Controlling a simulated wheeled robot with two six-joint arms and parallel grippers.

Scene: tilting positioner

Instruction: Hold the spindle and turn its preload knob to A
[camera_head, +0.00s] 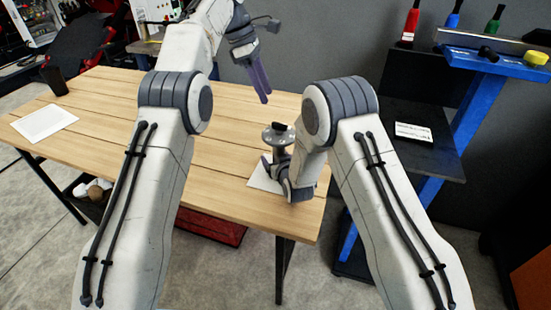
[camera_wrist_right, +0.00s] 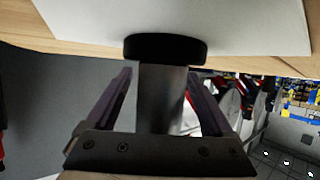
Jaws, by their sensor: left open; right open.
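The spindle (camera_head: 278,135) stands upright near the right end of the wooden table, with a wide grey disc on top and a small black knob (camera_head: 279,126) above it. My right gripper (camera_head: 275,168) is low beside it. In the right wrist view, the open fingers lie on both sides of the spindle's grey metal shaft (camera_wrist_right: 160,98), with gaps visible. The shaft meets a round black base (camera_wrist_right: 166,48) at a white sheet. My left gripper (camera_head: 262,92) is open and empty, hanging in the air behind and above the spindle, fingers pointing down. Any markings around the knob are too small to read.
The white sheet (camera_head: 258,183) lies under the spindle on the table (camera_head: 225,150). A paper (camera_head: 44,122) and a dark cup (camera_head: 54,80) are at the table's left. A blue-framed stand (camera_head: 466,120) with bottles is at the right. The table's middle is clear.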

